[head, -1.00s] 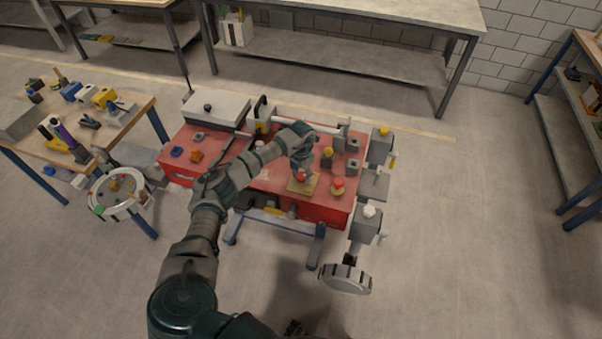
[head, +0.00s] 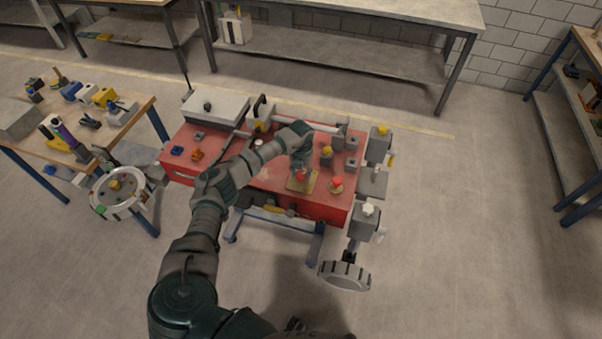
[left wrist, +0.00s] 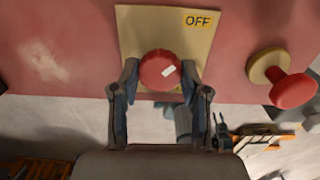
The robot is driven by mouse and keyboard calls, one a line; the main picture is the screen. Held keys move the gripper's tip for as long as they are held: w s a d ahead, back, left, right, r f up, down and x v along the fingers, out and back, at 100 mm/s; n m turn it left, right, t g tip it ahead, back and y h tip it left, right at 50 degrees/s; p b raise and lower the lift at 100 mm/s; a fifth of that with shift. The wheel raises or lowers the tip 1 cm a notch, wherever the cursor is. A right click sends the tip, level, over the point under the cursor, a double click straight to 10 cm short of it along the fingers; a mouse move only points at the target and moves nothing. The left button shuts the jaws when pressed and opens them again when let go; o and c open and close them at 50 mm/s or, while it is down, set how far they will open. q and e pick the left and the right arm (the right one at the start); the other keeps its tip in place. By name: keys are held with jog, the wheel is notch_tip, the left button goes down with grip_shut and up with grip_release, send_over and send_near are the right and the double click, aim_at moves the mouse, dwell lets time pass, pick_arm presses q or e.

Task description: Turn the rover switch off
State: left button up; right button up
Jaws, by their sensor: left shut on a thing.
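The rover (head: 268,178) is a red flat-topped body on a blue stand. Its switch is a round red knob (left wrist: 160,70) on a tan plate (left wrist: 140,27) with a yellow OFF label (left wrist: 197,20) at the upper right in the left wrist view. The right gripper does not clearly show.
A red mushroom button (left wrist: 292,90) on a tan base sits right of the plate. Wheels (head: 345,278) project on the right. A tool table (head: 145,103) stands at the left. Floor at right is clear.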

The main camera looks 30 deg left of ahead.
aim_at(301, 173)
pick_arm(q)
jog(key=shift+w+a+r, duration=0.1)
jog(key=shift+w+r, duration=0.2)
jog(key=o, duration=0.9)
jog(key=shift+o, duration=1.2)
jog(key=shift+f, duration=0.25)
jog(key=shift+s, duration=0.1)
notch_tip(301, 173, up, 12)
jog(key=shift+f, duration=0.1)
